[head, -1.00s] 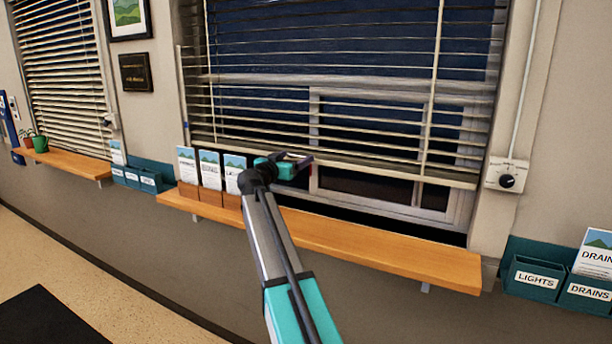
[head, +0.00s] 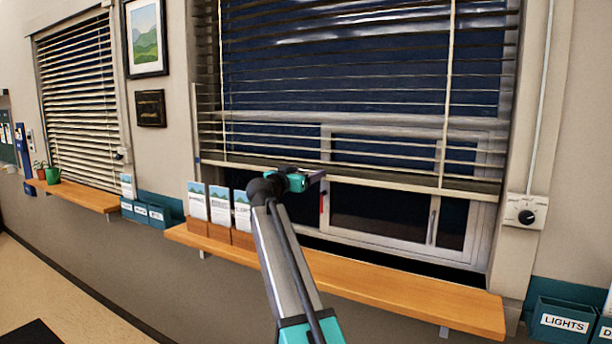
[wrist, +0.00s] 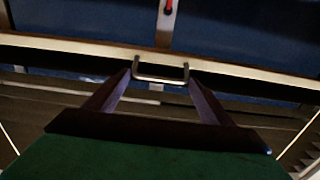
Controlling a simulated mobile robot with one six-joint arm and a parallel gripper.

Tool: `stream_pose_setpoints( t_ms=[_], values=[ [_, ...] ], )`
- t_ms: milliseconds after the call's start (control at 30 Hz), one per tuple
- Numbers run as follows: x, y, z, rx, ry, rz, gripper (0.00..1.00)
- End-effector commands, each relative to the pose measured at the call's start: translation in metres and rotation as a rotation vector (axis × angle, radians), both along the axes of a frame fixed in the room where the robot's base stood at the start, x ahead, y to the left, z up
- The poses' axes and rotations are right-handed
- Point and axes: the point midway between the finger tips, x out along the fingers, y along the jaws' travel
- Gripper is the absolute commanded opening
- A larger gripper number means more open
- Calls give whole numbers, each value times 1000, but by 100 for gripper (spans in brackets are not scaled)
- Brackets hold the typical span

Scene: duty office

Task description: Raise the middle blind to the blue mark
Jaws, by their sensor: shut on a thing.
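The middle blind (head: 380,148) hangs partly raised over a dark window. Its pale bottom rail (head: 410,187) slopes down to the right in the head view and crosses the wrist view (wrist: 70,47). A small metal loop handle (wrist: 160,79) is on the rail. My gripper (head: 318,177) is at the rail, left of its middle.
A wooden ledge (head: 400,290) runs below the window, with leaflet holders (head: 220,232) at its left. A red strip (head: 321,205) shows just below my gripper. A dial box (head: 526,211) is on the right wall. Another blind (head: 80,105) hangs at the left.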

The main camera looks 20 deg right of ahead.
Motion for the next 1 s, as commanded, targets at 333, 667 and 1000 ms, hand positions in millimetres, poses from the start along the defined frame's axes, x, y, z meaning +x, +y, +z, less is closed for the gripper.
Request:
stream_pose_setpoints(
  t_ms=[333, 667, 1000],
  values=[
    [0, 0, -1, 0, 3, -2, 85],
    [-9, 14, -2, 0, 1, 1, 85],
    [-40, 55, -4, 0, 1, 2, 85]
  ],
)
